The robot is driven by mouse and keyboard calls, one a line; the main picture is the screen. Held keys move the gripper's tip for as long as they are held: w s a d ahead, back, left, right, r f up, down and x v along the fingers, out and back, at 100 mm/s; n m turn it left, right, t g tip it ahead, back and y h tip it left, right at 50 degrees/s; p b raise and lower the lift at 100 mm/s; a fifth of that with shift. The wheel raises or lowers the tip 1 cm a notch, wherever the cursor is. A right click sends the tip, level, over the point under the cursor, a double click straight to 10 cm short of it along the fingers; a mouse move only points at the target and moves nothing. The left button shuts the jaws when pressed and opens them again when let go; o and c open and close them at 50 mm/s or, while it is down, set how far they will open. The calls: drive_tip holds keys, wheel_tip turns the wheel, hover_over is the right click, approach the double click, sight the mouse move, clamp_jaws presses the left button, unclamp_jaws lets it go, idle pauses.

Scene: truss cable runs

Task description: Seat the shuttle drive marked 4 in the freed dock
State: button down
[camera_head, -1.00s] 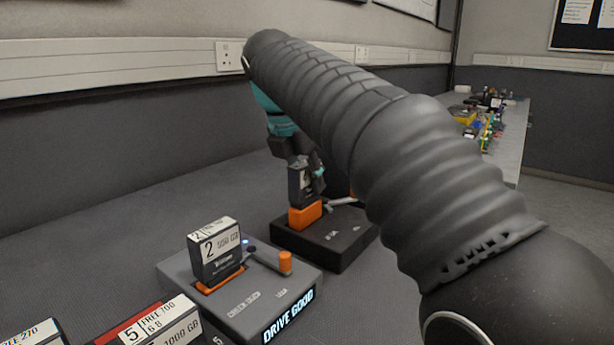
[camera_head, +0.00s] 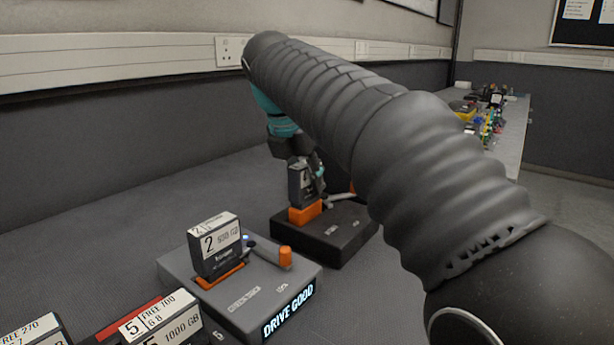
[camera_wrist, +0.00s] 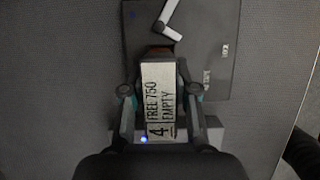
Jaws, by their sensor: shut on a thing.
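The shuttle drive marked 4 (camera_head: 301,185) is a dark upright block. Its white label, reading 4, FREE 750, EMPTY, faces the wrist camera (camera_wrist: 158,105). My gripper (camera_wrist: 158,93) is shut on it, one finger on each side. The drive stands at the orange slot piece (camera_head: 305,213) of the dark dock (camera_head: 345,240). Its lower end meets the orange; I cannot tell how deep it sits. The dock's pale lever (camera_wrist: 168,22) shows in the wrist view, beyond the drive. My arm hides part of the dock in the head view.
A grey dock (camera_head: 225,297) in front holds the drive marked 2 (camera_head: 217,250); its display reads DRIVE GOOD and its lever has an orange knob (camera_head: 285,256). The drive marked 5 (camera_head: 165,320) and another drive (camera_head: 35,330) stand at the lower left.

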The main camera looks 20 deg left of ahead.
drive_tip(key=shift+f, duration=1)
idle(0.6)
drive_tip(key=shift+c, duration=2.4)
unclamp_jaws()
drive_tip(key=shift+r, duration=3.75)
